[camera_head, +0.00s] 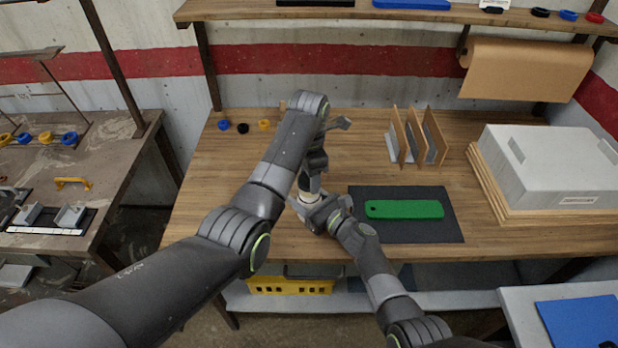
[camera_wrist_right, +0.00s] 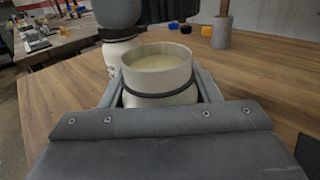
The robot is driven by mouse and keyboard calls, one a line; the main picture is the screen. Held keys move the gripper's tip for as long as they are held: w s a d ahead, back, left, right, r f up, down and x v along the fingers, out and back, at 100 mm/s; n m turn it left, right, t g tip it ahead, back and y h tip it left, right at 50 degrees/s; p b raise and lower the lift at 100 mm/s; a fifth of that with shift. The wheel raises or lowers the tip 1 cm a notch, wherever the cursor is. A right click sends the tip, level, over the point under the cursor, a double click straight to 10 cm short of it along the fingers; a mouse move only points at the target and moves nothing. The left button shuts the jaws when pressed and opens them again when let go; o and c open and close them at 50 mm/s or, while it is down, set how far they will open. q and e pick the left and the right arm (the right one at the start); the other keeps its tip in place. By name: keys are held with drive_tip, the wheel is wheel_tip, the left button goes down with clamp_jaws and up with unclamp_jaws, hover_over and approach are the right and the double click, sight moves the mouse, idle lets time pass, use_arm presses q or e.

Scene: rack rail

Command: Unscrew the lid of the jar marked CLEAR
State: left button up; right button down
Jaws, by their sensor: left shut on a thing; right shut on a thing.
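A pale jar (camera_head: 309,198) stands at the middle of the wooden bench. My right gripper (camera_head: 318,206) is shut around its body from the right. In the right wrist view the jar (camera_wrist_right: 158,98) is upright, with a dark band round it and its top open on cream-coloured contents. Its marking cannot be read. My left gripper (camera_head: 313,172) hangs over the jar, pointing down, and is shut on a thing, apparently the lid. The lid itself is hidden by the fingers and arm.
A second white round thing (camera_wrist_right: 121,52) stands close beside the jar in the wrist view. A green bar (camera_head: 403,209) lies on a dark mat (camera_head: 430,232) to the right. Upright panels (camera_head: 418,145) and a grey box (camera_head: 550,155) stand farther right.

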use_arm(q)
drive_tip(key=shift+r, duration=1.35)
use_arm(e)
drive_tip(key=shift+c, duration=2.1)
unclamp_jaws()
drive_tip(key=shift+s+d, duration=0.1)
